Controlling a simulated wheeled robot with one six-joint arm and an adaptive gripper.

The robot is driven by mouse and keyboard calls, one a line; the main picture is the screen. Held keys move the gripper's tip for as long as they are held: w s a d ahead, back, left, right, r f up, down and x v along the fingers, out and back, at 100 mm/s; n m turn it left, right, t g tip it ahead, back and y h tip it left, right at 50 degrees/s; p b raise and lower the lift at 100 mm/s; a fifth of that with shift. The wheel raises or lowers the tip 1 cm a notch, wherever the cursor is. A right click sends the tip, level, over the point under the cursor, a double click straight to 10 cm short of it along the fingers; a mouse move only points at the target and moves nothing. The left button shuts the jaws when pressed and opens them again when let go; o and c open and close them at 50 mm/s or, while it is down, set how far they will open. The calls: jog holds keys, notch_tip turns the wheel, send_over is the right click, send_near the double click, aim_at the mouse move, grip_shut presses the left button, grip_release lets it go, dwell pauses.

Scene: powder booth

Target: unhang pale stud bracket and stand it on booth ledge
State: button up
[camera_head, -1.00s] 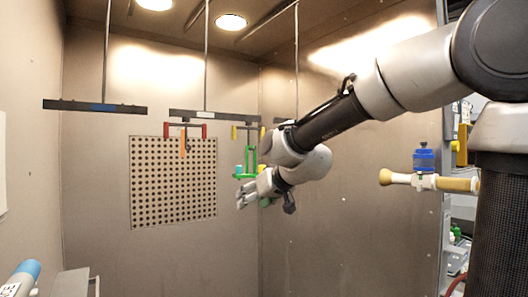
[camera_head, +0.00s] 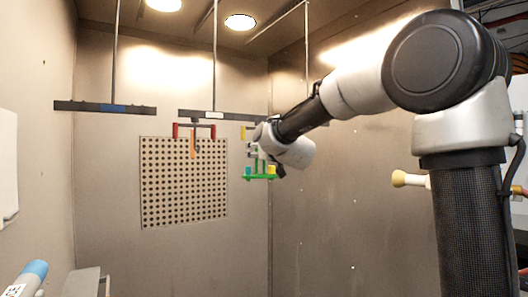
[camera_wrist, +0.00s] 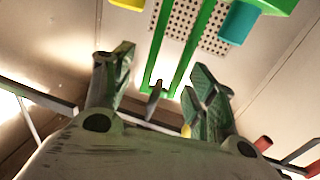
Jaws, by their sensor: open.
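A green bracket (camera_head: 259,177) with a teal stud and a yellow stud hangs below the right part of the rack; I see no plainly pale bracket. In the wrist view its two long green bars (camera_wrist: 188,62) run down between my fingers, and its teal stud (camera_wrist: 238,22) is at the top right. My gripper (camera_head: 254,151) is open at the bracket's upper part, with a finger on each side of the bars. I cannot tell whether either finger touches them. A dark hook tip (camera_wrist: 155,98) shows between the bars. The grey ledge (camera_head: 82,283) is at the lower left.
A red bracket (camera_head: 176,131) with an orange piece hangs from the middle black bar (camera_head: 190,114). A perforated panel (camera_head: 185,205) is on the back wall. A blue-ended tool (camera_head: 35,269) is at the lower left.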

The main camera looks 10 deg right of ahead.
jog(key=shift+w, duration=0.1)
grip_shut()
jog(key=shift+r, duration=0.85)
dwell(0.6)
jog(key=s+d, duration=0.3)
jog(key=s, duration=0.6)
jog(key=shift+s, duration=0.3)
dwell(0.5)
jog(key=shift+d+r, duration=0.1)
jog(key=shift+r, duration=0.05)
